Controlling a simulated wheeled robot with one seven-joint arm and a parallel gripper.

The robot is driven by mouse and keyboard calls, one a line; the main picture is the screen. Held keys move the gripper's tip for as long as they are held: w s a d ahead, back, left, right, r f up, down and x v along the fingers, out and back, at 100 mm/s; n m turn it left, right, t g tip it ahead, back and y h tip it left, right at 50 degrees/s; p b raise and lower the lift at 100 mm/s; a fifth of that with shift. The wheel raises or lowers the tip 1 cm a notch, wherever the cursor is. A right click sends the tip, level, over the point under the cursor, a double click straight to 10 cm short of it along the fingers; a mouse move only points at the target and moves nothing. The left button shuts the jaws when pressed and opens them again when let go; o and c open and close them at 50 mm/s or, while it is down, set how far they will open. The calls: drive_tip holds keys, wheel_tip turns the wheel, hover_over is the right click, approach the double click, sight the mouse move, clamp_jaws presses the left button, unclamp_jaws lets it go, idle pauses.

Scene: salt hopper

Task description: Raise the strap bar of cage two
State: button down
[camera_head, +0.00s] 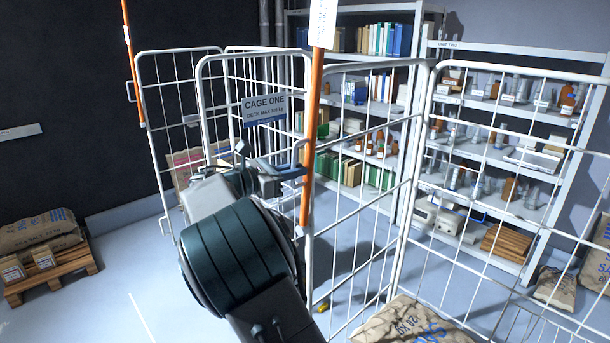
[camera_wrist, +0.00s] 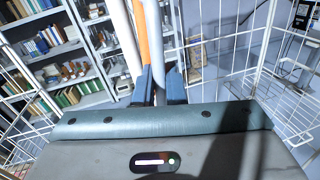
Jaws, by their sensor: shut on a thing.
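An orange strap bar (camera_head: 312,130) stands nearly upright at the front left post of the nearer wire cage (camera_head: 365,66), which I take to be cage two; no label for it is readable. A white tag (camera_head: 322,22) is on its upper part. My gripper (camera_head: 296,172) is shut on the bar's lower part. In the wrist view the orange bar (camera_wrist: 142,32) runs down between the fingers (camera_wrist: 160,88), close to white tubes. The fingertips' exact contact is partly hidden.
Behind stands another cage with a "CAGE ONE" sign (camera_head: 264,108) and its own upright orange bar (camera_head: 132,70). Shelves (camera_head: 400,160) hold books and bottles. A sack (camera_head: 415,322) lies inside the nearer cage. A pallet with sacks (camera_head: 55,280) is at left.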

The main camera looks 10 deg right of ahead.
drive_tip(key=shift+w+a+r, duration=0.1)
drive_tip(key=shift+r, duration=0.1)
idle(0.3)
drive_tip(key=c, duration=1.6)
unclamp_jaws()
drive_tip(key=shift+w, duration=0.1)
drive_tip(key=shift+c, duration=0.2)
drive_tip(key=shift+w+a+f, duration=0.1)
drive_tip(key=shift+a+f, duration=0.05)
drive_tip(key=shift+d, duration=0.2)
drive_tip(key=b+v, duration=0.3)
drive_tip(key=v, duration=1.1)
drive_tip(key=shift+d, duration=0.15)
